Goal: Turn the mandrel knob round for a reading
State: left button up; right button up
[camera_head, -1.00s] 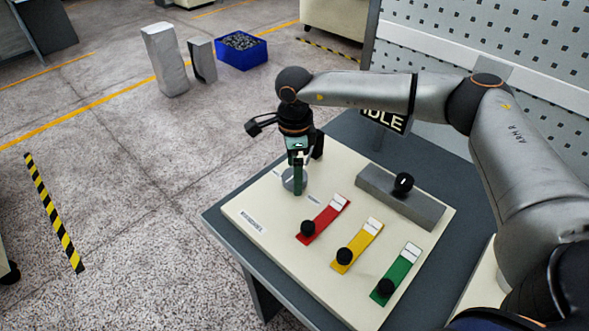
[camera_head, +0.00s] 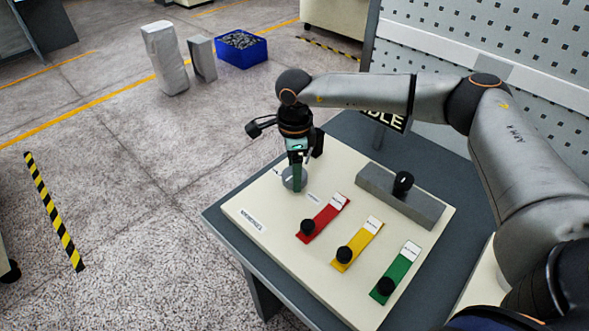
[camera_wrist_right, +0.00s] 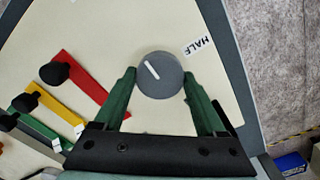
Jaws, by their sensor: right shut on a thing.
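The mandrel knob, a round grey dial (camera_head: 287,180) with a white pointer line, sits at the far left of the cream panel (camera_head: 270,215). In the right wrist view the knob (camera_wrist_right: 159,78) shows from above, its white line pointing toward the picture's upper left. My right gripper (camera_head: 297,184) points down at the knob from above, its green fingers shut on it. In the right wrist view the fingertips (camera_wrist_right: 159,82) hold the knob from both sides. A white label reading HALF (camera_wrist_right: 200,45) lies beside it. My left gripper is not in view.
Red (camera_head: 322,219), yellow (camera_head: 358,245) and green (camera_head: 397,272) strips with black knobs lie on the panel near the gripper. A grey block (camera_head: 425,207) with a black knob stands behind them. An IDLE sign (camera_head: 385,119) stands at the back, partly covered by my arm.

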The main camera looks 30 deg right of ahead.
jog(key=shift+c, duration=0.9)
